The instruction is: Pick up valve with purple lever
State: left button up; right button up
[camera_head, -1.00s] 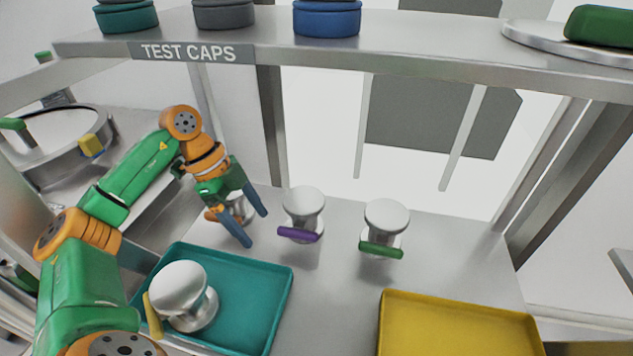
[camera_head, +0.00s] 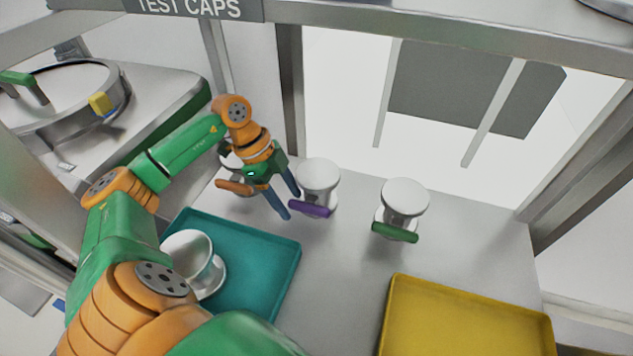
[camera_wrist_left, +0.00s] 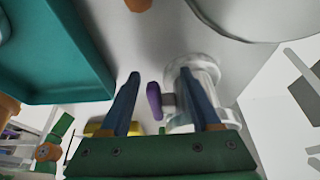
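The valve with the purple lever (camera_head: 318,174) stands upright on the grey table, with a round silver top and its purple lever (camera_head: 311,209) toward me. My left gripper (camera_head: 290,205) is open, its blue fingers just left of this valve. In the left wrist view, the purple lever (camera_wrist_left: 154,100) appears between the two open fingers (camera_wrist_left: 158,76). The silver valve body (camera_wrist_left: 207,75) is partly covered by the right-hand finger there. Contact cannot be told. My right gripper is not in view.
A valve with an orange lever (camera_head: 234,187) stands behind my left gripper, partly hidden. A green-levered valve (camera_head: 405,197) stands to the right. A teal tray (camera_head: 262,262) holds another silver valve (camera_head: 192,252). A yellow tray (camera_head: 465,320) is front right. A shelf crosses above.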

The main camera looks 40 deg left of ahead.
pick_arm(q)
grip_shut()
jog(key=shift+r, duration=0.1)
dwell(1.1)
